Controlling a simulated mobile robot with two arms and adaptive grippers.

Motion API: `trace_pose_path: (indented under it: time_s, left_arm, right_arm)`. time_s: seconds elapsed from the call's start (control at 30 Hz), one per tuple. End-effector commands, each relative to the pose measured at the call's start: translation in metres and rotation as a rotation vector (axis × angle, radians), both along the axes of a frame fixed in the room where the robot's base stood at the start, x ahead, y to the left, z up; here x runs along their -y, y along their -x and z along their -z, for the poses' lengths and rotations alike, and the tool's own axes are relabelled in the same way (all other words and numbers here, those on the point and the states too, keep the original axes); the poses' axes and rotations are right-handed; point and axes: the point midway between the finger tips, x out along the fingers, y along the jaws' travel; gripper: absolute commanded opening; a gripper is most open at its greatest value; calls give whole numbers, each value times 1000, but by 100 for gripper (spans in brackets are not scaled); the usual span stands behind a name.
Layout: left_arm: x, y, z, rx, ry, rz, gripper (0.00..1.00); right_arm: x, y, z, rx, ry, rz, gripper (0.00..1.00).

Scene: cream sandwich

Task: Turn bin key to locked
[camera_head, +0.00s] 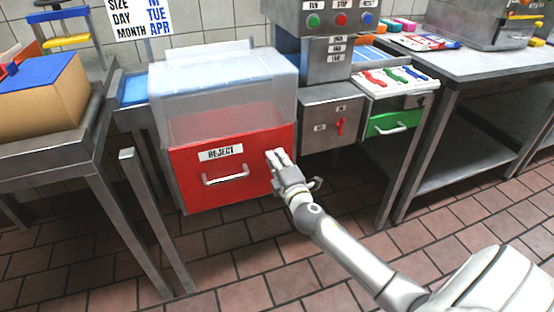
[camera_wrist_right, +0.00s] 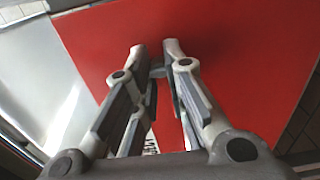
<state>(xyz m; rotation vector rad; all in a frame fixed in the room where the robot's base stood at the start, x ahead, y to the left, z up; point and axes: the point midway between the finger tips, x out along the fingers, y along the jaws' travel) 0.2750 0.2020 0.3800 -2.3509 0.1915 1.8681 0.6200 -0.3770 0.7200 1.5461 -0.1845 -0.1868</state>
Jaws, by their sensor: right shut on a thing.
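The red reject bin (camera_head: 240,196) has a white REJECT label and a metal handle (camera_head: 226,179) on its front. My right gripper (camera_head: 276,156) is at the upper right of this red front. In the right wrist view its fingers (camera_wrist_right: 157,58) are close together against the red panel, shut on a small dark grey piece, the bin key (camera_wrist_right: 157,71). The fingers mostly hide the key, so its turned angle cannot be told. In the head view the key is hidden behind the gripper. My left gripper is not in view.
A clear bin cover (camera_head: 215,100) stands above the red front. To the right is a grey box with a red switch (camera_head: 340,127), then a green drawer (camera_head: 396,124). A metal table (camera_head: 60,125) with a cardboard box stands at left. The tiled floor in front is clear.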

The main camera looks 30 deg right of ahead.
Motion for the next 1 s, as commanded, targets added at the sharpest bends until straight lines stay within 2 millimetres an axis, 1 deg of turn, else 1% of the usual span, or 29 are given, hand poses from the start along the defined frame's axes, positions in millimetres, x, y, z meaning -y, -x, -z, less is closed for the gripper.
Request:
trace_pose_path:
  time_s: [0.13,0.17,0.2,0.53,0.87,1.0]
  left_arm:
    - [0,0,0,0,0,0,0]
    - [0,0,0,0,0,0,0]
    - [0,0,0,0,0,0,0]
    - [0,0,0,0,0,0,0]
    - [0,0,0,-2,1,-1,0]
    - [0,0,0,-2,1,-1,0]
  right_arm:
    - [-3,0,1,0,-3,-6,0]
    - [-3,0,1,0,-3,-6,14]
    - [-3,0,1,0,-3,-6,19]
    - [-2,0,-1,3,-2,-6,61]
    - [-1,1,0,1,-3,-2,62]
    - [-4,10,1,0,-3,-2,62]
